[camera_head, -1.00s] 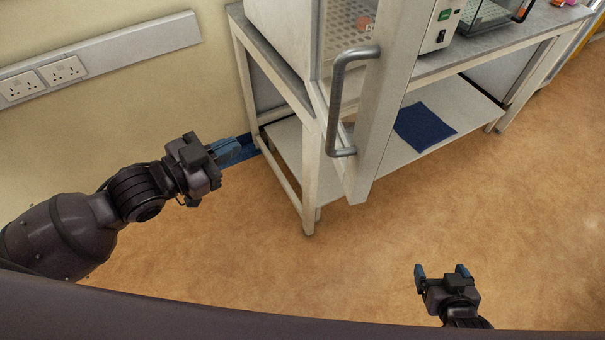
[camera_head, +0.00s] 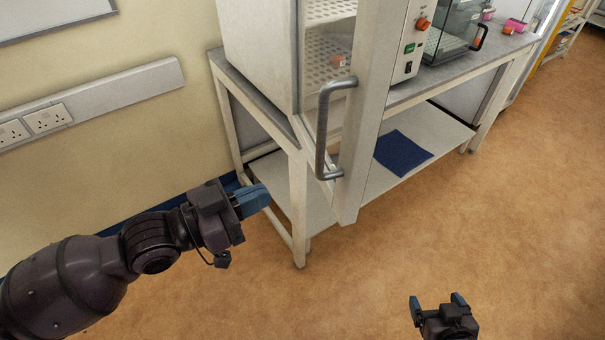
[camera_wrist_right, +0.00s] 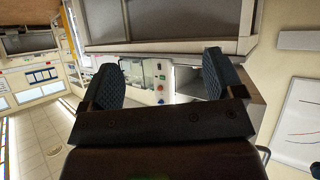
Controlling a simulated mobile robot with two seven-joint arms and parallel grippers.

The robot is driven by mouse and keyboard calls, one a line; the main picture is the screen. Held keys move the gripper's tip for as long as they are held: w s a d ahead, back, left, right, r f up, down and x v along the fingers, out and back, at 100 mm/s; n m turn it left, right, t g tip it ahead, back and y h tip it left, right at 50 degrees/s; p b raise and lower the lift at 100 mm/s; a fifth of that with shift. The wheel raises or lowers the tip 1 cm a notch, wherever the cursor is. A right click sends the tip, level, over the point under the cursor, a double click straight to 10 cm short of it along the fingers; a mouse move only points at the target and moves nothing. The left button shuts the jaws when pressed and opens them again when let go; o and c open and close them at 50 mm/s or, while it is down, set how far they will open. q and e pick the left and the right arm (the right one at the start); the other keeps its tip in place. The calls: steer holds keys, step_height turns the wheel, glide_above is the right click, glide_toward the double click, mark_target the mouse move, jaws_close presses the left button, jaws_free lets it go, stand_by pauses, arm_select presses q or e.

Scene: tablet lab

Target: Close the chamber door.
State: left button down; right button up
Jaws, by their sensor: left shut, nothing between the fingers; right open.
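The chamber (camera_head: 258,50) stands on a metal bench, with perforated shelves inside. Its door (camera_head: 362,120) is swung open towards me and shows nearly edge-on, with a grey bar handle (camera_head: 322,130) on its left side. My left gripper (camera_head: 256,200) is shut and empty, left of the handle and lower in the picture, apart from the door. My right gripper (camera_head: 438,302) is open and empty over the floor at the lower right, away from the door. In the right wrist view its two fingers (camera_wrist_right: 165,80) stand wide apart with nothing between them.
The bench (camera_head: 300,190) has a lower shelf with a dark blue cloth (camera_head: 400,152). A small orange-topped item (camera_head: 338,61) sits inside the chamber. A glass-fronted device (camera_head: 455,30) stands to the right. The floor (camera_head: 400,240) in front is clear.

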arm_select(q)
steer(key=p+x, duration=0.1)
steer(key=x, duration=0.7)
steer(key=shift+d, duration=0.2)
arm_select(e)
steer(key=shift+w+r, duration=0.1)
steer(key=shift+r, duration=0.75)
arm_select(q)
steer(key=shift+w+d, duration=0.15)
steer(key=shift+w, duration=0.05)
arm_select(e)
steer(key=shift+s+f, duration=0.1)
steer(key=shift+s, duration=0.1)
